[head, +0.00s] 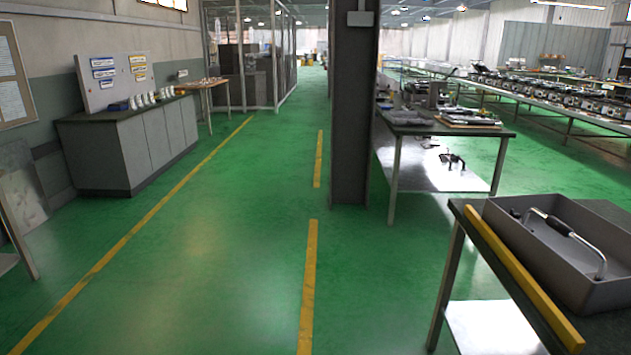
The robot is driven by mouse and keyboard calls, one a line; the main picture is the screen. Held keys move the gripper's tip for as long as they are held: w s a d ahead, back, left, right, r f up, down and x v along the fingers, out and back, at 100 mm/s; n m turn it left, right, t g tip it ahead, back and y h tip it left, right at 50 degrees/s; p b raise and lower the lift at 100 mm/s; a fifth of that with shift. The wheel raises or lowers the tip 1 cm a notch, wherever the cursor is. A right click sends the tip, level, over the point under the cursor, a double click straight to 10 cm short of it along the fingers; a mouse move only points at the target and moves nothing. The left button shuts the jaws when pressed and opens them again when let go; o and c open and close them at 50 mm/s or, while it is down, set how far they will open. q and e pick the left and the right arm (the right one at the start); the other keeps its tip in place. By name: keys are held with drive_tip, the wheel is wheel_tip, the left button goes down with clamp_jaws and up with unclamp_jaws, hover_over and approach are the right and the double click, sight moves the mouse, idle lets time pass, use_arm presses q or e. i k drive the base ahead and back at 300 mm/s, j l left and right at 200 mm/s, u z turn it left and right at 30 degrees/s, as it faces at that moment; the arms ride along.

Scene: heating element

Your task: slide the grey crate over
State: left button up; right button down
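The grey crate (531,263) sits on a dark-topped table at the right of the head view. It is an open, shallow box, and its right side is cut off by the picture edge. A curved metal heating element (588,247) with a dark grip-like part lies inside it, one end near the crate's front wall. A yellow bar (522,277) runs along the table's left edge, close beside the crate. Neither of my grippers shows in this view.
The crate's table (465,213) has metal legs and a lower shelf. Another table (440,127) with parts stands behind it, beside a dark column (352,120). A grey cabinet (108,150) lines the left wall. The green floor (215,255) between is clear.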

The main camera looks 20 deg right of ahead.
sight(557, 262)
drive_tip(key=i+l+z, duration=0.1)
drive_tip(key=i+z, duration=0.9)
drive_tip(key=i+u, duration=0.15)
drive_tip(key=u, duration=0.35)
drive_tip(key=i+l+u, duration=0.1)
drive_tip(key=u, duration=0.4)
drive_tip(key=i+u, duration=0.1)
drive_tip(key=u, duration=7.45)
